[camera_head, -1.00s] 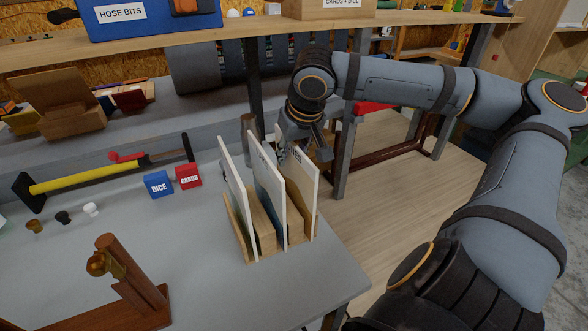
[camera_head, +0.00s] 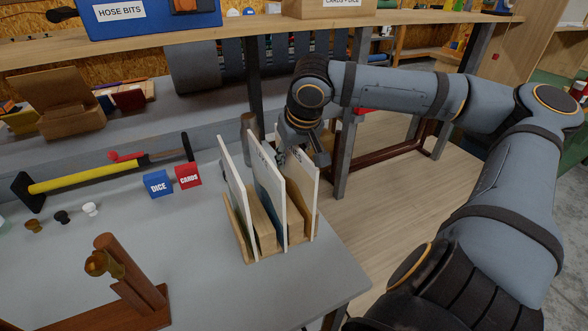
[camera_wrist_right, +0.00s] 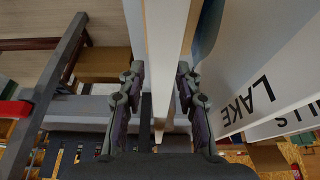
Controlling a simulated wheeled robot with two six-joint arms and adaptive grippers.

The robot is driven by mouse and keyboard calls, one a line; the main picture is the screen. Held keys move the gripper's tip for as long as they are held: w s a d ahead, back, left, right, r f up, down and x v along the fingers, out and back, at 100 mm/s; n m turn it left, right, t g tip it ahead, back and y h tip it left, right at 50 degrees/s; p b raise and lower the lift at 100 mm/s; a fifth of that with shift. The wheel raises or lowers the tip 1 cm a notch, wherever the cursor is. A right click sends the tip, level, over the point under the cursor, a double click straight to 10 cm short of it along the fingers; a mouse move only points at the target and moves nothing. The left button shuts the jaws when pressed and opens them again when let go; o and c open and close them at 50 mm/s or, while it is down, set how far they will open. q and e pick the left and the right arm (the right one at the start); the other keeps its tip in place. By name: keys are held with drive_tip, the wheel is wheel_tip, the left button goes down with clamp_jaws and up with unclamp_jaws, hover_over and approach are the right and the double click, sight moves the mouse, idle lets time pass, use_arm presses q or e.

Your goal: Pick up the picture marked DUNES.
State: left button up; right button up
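Three thin pictures stand upright in a wooden rack (camera_head: 240,228) on the grey bench. The rightmost picture (camera_head: 303,197) has its label hidden behind my right gripper (camera_head: 296,152). In the right wrist view, my right gripper (camera_wrist_right: 160,85) is open, with one finger on each side of that picture's panel (camera_wrist_right: 163,45); I cannot tell whether either finger touches it. The middle picture (camera_head: 268,195) shows LAKE in the wrist view (camera_wrist_right: 222,105). The left picture (camera_head: 234,185) is at the rack's left; a label ending in ILLS shows partly behind LAKE. My left gripper is out of view.
A DICE box (camera_head: 157,184) and a CARDS box (camera_head: 188,176) sit left of the rack. A brown wooden stand (camera_head: 125,275) is at front left. A grey post (camera_head: 345,155) rises just right of the rack.

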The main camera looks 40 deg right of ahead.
clamp_jaws()
idle(0.4)
